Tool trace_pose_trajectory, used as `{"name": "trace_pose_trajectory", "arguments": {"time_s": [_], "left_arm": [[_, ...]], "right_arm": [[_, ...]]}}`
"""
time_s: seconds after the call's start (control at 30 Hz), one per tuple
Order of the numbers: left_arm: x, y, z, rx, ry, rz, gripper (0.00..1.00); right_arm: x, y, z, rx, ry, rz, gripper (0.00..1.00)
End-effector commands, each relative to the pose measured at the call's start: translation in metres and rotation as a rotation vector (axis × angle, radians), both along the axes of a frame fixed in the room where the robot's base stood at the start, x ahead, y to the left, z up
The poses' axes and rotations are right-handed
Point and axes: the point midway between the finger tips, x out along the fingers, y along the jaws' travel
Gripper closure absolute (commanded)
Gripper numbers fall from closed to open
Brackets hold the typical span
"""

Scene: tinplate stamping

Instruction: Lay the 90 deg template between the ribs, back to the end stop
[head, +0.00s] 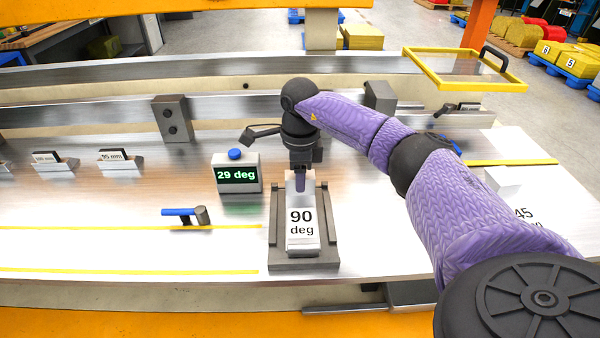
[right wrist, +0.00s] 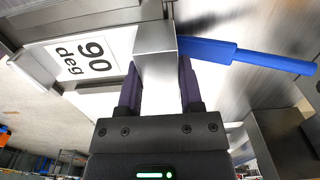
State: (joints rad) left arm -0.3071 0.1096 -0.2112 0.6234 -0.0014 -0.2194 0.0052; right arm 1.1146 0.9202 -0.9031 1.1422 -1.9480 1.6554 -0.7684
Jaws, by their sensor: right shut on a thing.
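The 90 deg template (head: 302,232) is a pale block with a white label and a raised grip at its far end. In the head view it sits between the two dark ribs of the holder, left rib (head: 273,215) and right rib (head: 331,215). My right gripper (head: 300,182) is shut on the template's metal grip (right wrist: 156,50), above the far end. The label also shows in the right wrist view (right wrist: 85,57). I cannot tell whether the template rests on the holder's base (head: 303,263) or touches the end stop. My left gripper is not in view.
A display box (head: 238,175) reading 29 deg stands left of the holder. A blue-handled lever (head: 184,214) lies farther left. A 45 template (head: 510,190) is partly behind my right arm. A yellow-framed clear panel (head: 465,68) is at back right.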

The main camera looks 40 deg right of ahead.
Motion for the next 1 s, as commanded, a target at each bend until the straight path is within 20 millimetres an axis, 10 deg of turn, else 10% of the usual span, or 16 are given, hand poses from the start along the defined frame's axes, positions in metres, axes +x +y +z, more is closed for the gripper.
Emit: {"name": "trace_pose_trajectory", "arguments": {"time_s": [0.67,0.7,0.87,1.0], "left_arm": [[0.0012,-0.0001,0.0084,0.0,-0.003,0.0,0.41],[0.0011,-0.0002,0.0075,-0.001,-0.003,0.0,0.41],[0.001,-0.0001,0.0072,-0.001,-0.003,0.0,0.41],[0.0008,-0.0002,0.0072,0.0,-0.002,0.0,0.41]], "right_arm": [[-0.0037,0.0032,0.0012,0.001,-0.001,0.0,1.0],[-0.0035,0.0031,0.0004,0.001,-0.001,-0.001,0.45],[-0.0035,0.0032,0.0001,0.001,-0.001,0.0,0.12],[-0.0035,0.0032,0.0,0.001,-0.001,0.0,0.12]]}}
